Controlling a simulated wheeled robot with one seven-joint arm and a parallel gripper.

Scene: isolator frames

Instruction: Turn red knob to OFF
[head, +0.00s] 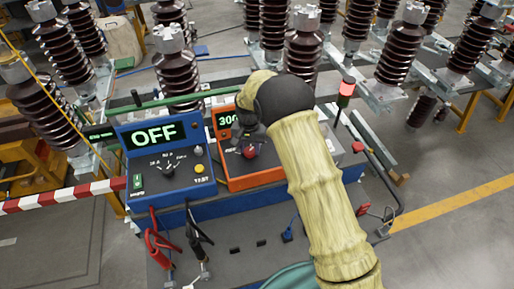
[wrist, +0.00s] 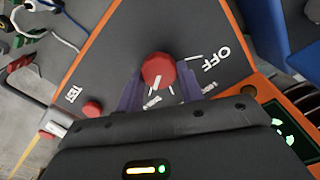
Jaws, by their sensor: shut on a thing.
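The red knob (wrist: 158,70) sits on the dark sloped panel of the orange-edged instrument (wrist: 245,93). My gripper (wrist: 158,88) is shut on the knob, with a purple finger on either side. A white line on the knob points down towards the gripper in the wrist view. The white OFF label (wrist: 216,60) is to the right of the knob, and a TEST label (wrist: 72,94) is at lower left. In the head view the red knob (head: 250,152) shows just below my gripper, and my arm hides the panel's right part.
A blue instrument (head: 165,155) with a green OFF display and a black dial stands left of the orange one. A red lamp (head: 347,88) stands at the right. Red and black clamps (head: 160,248) hang in front. Tall brown insulators (head: 177,72) stand behind.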

